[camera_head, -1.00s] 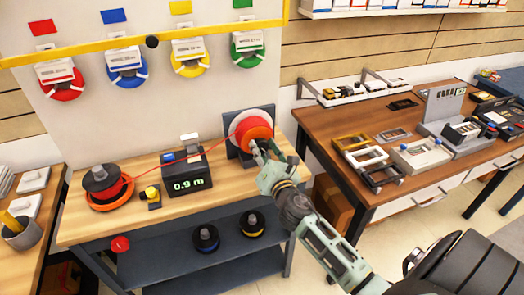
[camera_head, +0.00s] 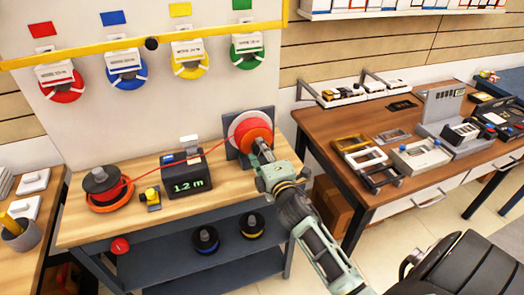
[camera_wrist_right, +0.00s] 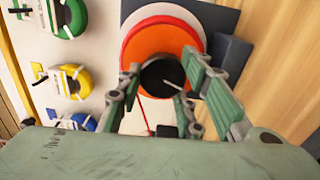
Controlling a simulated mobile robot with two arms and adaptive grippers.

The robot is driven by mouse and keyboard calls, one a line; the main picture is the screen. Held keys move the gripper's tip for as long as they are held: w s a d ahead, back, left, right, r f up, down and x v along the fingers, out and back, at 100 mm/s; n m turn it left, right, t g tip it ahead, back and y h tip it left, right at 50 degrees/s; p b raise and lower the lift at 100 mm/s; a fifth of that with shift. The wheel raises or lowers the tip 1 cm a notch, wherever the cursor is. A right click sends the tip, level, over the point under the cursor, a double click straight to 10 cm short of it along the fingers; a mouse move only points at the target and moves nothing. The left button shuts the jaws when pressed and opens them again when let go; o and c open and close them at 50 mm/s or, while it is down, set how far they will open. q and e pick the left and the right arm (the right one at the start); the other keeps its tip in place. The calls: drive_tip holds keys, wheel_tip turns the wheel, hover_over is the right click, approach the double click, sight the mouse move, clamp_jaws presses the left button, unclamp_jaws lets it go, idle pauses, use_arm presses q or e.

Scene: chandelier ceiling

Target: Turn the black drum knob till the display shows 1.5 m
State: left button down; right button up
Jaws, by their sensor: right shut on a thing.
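The black drum knob (camera_wrist_right: 162,76) sits at the centre of the red-orange drum, between the fingers in the right wrist view. My right gripper (camera_wrist_right: 160,85) is shut on it. In the head view the drum (camera_head: 252,133) stands on its dark bracket at the bench's right end, and my right gripper (camera_head: 262,152) reaches it from the lower right and hides the knob. The display (camera_head: 188,186) on the black meter reads 1.2 m in green. A red line runs from the supply spool (camera_head: 102,184) past the meter to the drum. My left gripper is not in view.
A small yellow-topped device (camera_head: 151,196) stands left of the meter. Several coloured coils hang on the wall panel behind. Spools (camera_head: 206,238) rest on the lower shelf. A second table (camera_head: 330,130) with frames and devices stands to the right.

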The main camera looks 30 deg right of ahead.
drive_tip(key=m+p, duration=0.1)
drive_tip(key=m, duration=0.4)
drive_tip(key=m+p, duration=0.1)
drive_tip(key=m, duration=0.5)
drive_tip(key=shift+d+r+p, duration=0.15)
drive_tip(key=shift+r+p, duration=0.05)
drive_tip(key=shift+p, duration=0.1)
drive_tip(key=shift+m, duration=0.5)
drive_tip(key=o, duration=1.1)
drive_tip(key=shift+f, duration=0.1)
drive_tip(key=v, duration=1.2)
